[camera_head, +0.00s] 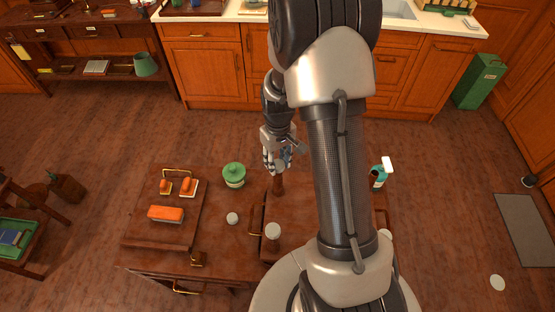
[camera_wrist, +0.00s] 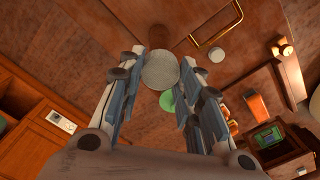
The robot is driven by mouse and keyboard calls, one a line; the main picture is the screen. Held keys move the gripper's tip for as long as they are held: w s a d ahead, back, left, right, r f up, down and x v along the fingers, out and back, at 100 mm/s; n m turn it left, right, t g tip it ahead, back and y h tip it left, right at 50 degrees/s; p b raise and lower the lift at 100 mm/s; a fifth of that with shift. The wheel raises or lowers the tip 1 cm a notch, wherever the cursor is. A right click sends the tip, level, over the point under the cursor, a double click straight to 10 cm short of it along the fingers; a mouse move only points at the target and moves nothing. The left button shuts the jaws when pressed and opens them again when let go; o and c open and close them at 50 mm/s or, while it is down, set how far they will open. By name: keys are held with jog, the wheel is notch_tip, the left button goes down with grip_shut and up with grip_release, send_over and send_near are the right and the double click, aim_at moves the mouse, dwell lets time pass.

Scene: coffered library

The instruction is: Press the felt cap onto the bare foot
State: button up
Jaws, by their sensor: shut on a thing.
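My gripper (camera_head: 276,165) is over the far part of the brown table. In the wrist view, the fingers (camera_wrist: 163,85) are shut on a round grey felt cap (camera_wrist: 160,70), its flat face towards the camera. A brown round wooden leg with a bare end (camera_head: 278,185) stands just below the gripper in the head view. I cannot tell whether cap and leg touch. A leg with a pale cap (camera_head: 273,231) stands nearer the front.
A green lidded jar (camera_head: 234,176) and a small white round piece (camera_head: 232,218) are left of the gripper. A teal spray bottle (camera_head: 378,177) stands right of my arm.

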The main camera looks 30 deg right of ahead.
aim_at(278, 163)
jog(key=shift+f+b, duration=0.4)
jog(key=shift+f, duration=0.2)
jog(key=o, duration=0.8)
notch_tip(278, 163, up, 12)
dwell(0.4)
